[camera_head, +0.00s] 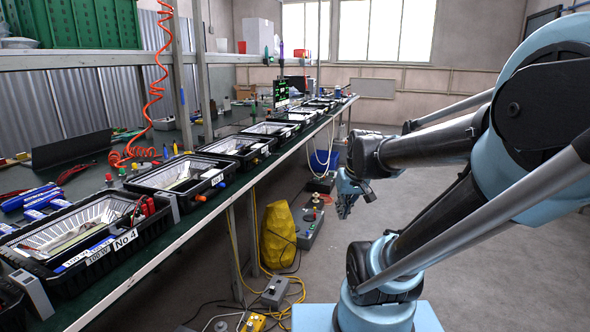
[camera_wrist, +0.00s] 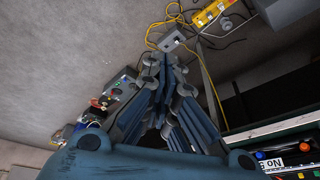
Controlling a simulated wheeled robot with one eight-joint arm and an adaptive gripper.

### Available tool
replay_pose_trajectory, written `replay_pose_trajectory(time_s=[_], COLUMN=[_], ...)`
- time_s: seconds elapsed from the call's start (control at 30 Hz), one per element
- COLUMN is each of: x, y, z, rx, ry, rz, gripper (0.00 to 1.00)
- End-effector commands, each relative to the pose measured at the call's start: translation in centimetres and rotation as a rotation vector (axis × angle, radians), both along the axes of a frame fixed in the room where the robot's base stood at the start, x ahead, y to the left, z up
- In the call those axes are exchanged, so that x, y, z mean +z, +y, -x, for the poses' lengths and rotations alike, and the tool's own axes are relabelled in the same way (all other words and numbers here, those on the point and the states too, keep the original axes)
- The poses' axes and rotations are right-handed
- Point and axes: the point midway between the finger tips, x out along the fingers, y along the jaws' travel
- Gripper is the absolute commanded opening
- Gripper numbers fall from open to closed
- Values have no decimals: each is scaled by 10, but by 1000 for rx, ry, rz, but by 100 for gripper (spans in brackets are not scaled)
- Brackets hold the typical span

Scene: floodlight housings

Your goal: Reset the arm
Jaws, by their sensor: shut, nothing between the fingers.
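My gripper (camera_head: 345,193) hangs at the end of my arm, to the right of the long workbench, in free air above the floor. In the wrist view my gripper (camera_wrist: 160,62) points toward the floor, its blue fingers meeting at the tips. The fingers are shut with nothing between them. My blue and black arm fills the right side of the head view, folded with the wrist out toward the bench.
Several black floodlight housings (camera_head: 72,243) line the bench (camera_head: 180,232) on the left. On the floor are a yellow bag (camera_head: 279,236), grey control boxes (camera_head: 275,291) and yellow cables. Open floor (camera_head: 510,270) lies to the right.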

Motion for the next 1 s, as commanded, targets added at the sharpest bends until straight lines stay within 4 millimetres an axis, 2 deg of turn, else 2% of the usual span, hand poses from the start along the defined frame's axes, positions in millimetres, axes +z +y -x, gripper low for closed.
replay_pose_trajectory(time_s=[0.03,0.2,0.4,0.6,1.0], x=[-6,-24,-42,-49,-49], y=[-5,-23,-36,-42,-42], z=[15,57,93,107,107], rx=[-21,-91,-156,-185,-185], ry=[17,73,121,140,141], rz=[9,41,70,83,84], gripper=[0,0,0,0,0])
